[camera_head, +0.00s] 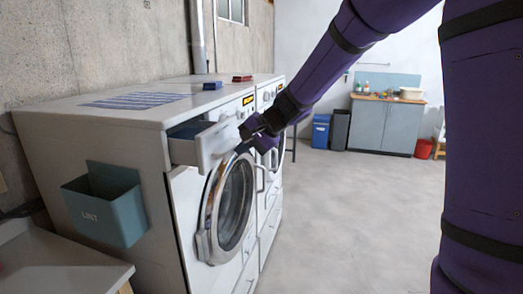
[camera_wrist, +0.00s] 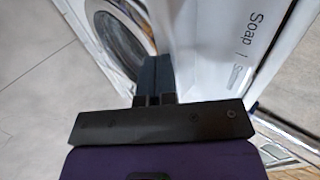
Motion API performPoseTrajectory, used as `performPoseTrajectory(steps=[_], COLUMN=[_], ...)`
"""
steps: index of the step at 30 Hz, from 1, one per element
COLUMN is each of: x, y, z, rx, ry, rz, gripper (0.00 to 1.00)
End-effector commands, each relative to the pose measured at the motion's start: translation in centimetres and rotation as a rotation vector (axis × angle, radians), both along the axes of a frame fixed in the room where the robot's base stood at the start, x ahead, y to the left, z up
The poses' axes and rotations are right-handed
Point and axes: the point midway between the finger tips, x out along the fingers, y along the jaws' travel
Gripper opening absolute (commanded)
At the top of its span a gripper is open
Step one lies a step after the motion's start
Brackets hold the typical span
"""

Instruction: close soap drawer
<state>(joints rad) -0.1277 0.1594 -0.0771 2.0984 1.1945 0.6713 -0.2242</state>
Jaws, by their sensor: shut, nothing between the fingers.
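The soap drawer (camera_head: 205,145) of the nearer washing machine stands pulled out at the upper left of its front, above the round door. Its blue inside shows behind the white front. In the wrist view the white drawer front (camera_wrist: 232,45) with the word "Soap" fills the upper right. My gripper (camera_head: 243,140) is at the right of the drawer front in the head view. It also shows in the wrist view (camera_wrist: 155,75), with its dark fingers together and empty beside the drawer front. I cannot tell whether the fingers touch it.
The round door (camera_head: 233,205) is below the drawer. A second washing machine (camera_head: 268,95) stands beside the first. A teal lint bin (camera_head: 107,205) hangs on the side panel. A blue box (camera_head: 212,86) and a red box (camera_head: 242,78) lie on top. The floor (camera_head: 345,220) to the right is clear.

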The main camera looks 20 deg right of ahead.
Motion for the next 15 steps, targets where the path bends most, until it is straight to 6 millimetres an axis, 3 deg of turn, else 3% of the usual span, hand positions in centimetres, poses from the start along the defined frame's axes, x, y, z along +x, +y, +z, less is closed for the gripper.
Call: performPoseTrajectory(steps=[9,15], x=[4.1,5.6], y=[5.7,7.7], z=[0.0,0.0], rx=[0.001,0.000], ry=[-0.001,0.001], rz=[0.003,0.001], gripper=[0.00,0.00])
